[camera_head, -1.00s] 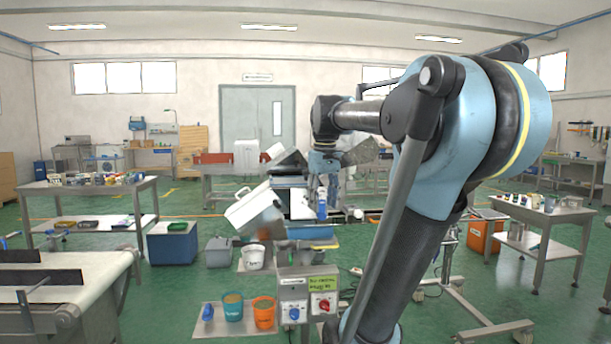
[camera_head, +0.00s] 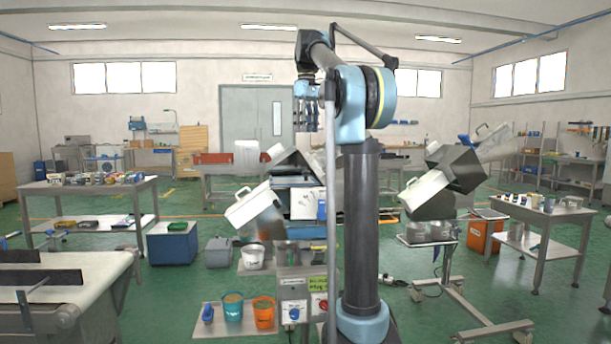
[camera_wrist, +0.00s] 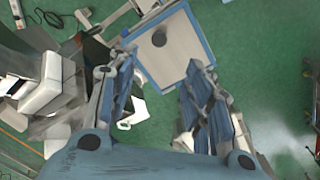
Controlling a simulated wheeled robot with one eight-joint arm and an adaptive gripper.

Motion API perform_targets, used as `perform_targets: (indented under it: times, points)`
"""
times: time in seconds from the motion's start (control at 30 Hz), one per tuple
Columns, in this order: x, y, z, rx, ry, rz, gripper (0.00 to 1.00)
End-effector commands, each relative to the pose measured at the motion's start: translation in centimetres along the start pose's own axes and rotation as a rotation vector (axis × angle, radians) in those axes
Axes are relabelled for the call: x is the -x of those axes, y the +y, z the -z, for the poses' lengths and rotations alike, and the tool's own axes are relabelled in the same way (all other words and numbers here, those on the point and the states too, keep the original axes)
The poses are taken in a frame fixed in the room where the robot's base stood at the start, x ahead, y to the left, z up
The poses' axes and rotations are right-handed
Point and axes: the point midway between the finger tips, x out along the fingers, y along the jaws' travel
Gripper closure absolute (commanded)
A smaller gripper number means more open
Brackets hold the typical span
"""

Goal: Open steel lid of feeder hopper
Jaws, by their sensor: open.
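A tilted steel box (camera_head: 460,168) with a dark side and a pale front stands right of my arm in the head view; it may be the feeder hopper. A pale piece with a blue part (camera_head: 488,138) rises behind it; I cannot tell whether this is the lid. My gripper (camera_head: 306,118) hangs fingers-down, high above the machine at the middle and left of the steel box. In the wrist view my gripper (camera_wrist: 160,95) is open and empty, its fingers wide apart. A pale blue-edged panel (camera_wrist: 180,55) with a dark round knob shows well below it.
A tilted white chute (camera_head: 252,208) is left of the central machine. A control box (camera_head: 293,298) with knobs stands in front, beside orange and teal buckets (camera_head: 264,314). A wheeled stand (camera_head: 440,248) carries metal containers below the steel box. Side tables (camera_head: 545,215) flank the area.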

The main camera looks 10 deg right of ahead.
Motion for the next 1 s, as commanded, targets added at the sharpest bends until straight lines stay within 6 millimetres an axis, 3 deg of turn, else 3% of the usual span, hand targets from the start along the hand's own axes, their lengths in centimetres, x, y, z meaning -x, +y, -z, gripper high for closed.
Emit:
perform_targets:
  times: [0.17,0.33,1.0]
  points:
    - [0.1,0.2,0.4,0.013,-0.002,0.002,0.54]
    - [-1.5,0.2,0.4,0.012,-0.002,0.002,0.54]
    - [-12.2,0.2,0.3,0.011,-0.002,0.002,0.54]
